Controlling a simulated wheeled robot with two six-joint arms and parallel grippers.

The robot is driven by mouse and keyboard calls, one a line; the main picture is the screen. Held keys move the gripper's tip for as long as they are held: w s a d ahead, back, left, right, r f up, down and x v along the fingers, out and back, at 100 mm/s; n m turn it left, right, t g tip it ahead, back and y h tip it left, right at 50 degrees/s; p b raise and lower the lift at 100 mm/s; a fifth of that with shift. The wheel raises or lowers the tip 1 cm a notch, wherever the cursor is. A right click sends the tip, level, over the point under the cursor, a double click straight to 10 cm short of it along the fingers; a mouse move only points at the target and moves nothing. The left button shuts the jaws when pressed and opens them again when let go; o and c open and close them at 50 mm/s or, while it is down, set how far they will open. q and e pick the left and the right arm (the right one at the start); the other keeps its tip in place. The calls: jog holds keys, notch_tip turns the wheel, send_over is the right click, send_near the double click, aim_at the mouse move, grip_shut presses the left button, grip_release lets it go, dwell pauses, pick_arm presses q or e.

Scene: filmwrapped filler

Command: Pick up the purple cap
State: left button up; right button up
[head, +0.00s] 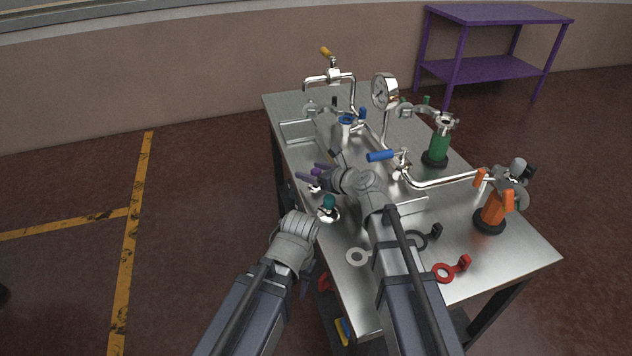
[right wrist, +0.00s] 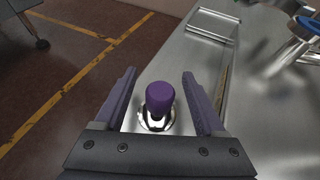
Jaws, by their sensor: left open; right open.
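The purple cap (right wrist: 160,97) stands upright on a round silver base (right wrist: 156,122) near the table's edge in the right wrist view. My right gripper (right wrist: 159,78) is open, with its purple fingers on either side of the cap and visible gaps to it. In the head view my right gripper (head: 313,172) is over the table's left edge, and it largely hides the cap there. My left gripper (head: 306,284) is lower, beside the table's left edge, mostly hidden behind its own wrist; it holds nothing visible.
A teal-capped fitting (head: 328,203) stands close below the right gripper. The metal table (head: 522,252) also carries a green bottle (head: 439,147), an orange bottle (head: 492,210), a blue-handled pipe (head: 381,156), a gauge (head: 384,91) and a red ring (head: 443,273). A tray rim (head: 296,122) lies beyond.

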jog(key=shift+x, duration=0.75)
jog(key=shift+d, duration=0.1)
jog(key=shift+c, duration=0.2)
grip_shut()
